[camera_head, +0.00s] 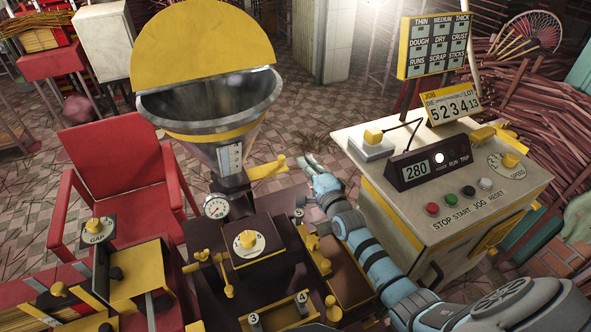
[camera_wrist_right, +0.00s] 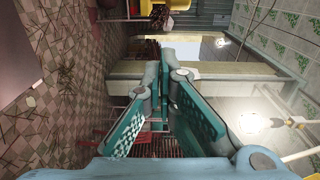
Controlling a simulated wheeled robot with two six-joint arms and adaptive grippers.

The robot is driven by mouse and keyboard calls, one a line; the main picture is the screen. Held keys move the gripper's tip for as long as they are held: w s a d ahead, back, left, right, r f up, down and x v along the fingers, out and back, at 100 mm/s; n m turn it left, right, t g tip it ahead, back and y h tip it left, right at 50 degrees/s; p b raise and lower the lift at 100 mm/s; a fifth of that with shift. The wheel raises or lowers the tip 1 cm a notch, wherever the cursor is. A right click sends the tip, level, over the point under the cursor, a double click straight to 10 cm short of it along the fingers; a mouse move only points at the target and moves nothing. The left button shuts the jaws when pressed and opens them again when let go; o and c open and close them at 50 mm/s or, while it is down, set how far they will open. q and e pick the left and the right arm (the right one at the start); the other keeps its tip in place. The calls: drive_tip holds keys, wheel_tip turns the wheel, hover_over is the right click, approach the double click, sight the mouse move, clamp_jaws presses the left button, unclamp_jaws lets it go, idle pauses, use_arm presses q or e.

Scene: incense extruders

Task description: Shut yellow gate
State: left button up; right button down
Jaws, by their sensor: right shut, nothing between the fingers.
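A yellow handle (camera_head: 268,169) sticks out to the right from the neck under the grey metal hopper (camera_head: 215,110); it looks like the gate's handle, though the gate plate itself cannot be made out. The hopper's yellow half-round lid (camera_head: 203,45) stands raised at its back. My right gripper (camera_head: 309,163) is shut and empty, a little to the right of the handle and apart from it. In the right wrist view the fingers (camera_wrist_right: 168,88) converge with nothing between them; the handle is not seen there. My left gripper is not in view.
A control cabinet (camera_head: 480,245) with buttons stands right of my right arm. The dark extruder body (camera_head: 255,245), with a dial, pressure gauge (camera_head: 215,206) and yellow knobs, lies below the hopper. A red chair (camera_head: 110,170) stands at left. Open tiled floor lies behind the gripper.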

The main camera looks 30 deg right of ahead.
sight(280, 170)
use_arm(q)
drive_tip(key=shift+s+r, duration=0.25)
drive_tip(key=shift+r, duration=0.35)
use_arm(e)
drive_tip(key=a, duration=0.1)
drive_tip(key=a+r, duration=0.1)
drive_tip(key=shift+w+a, duration=0.15)
drive_tip(key=shift+a, duration=0.2)
use_arm(q)
drive_tip(key=shift+p, duration=0.3)
use_arm(e)
drive_tip(key=shift+w, duration=0.1)
drive_tip(key=a+p, duration=0.1)
drive_tip(key=a, duration=0.4)
drive_tip(key=shift+w+a, duration=0.15)
drive_tip(key=shift+a, duration=0.25)
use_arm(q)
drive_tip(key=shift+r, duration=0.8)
use_arm(e)
drive_tip(key=shift+d, duration=0.1)
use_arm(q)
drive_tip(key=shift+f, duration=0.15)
use_arm(e)
drive_tip(key=shift+d, duration=0.15)
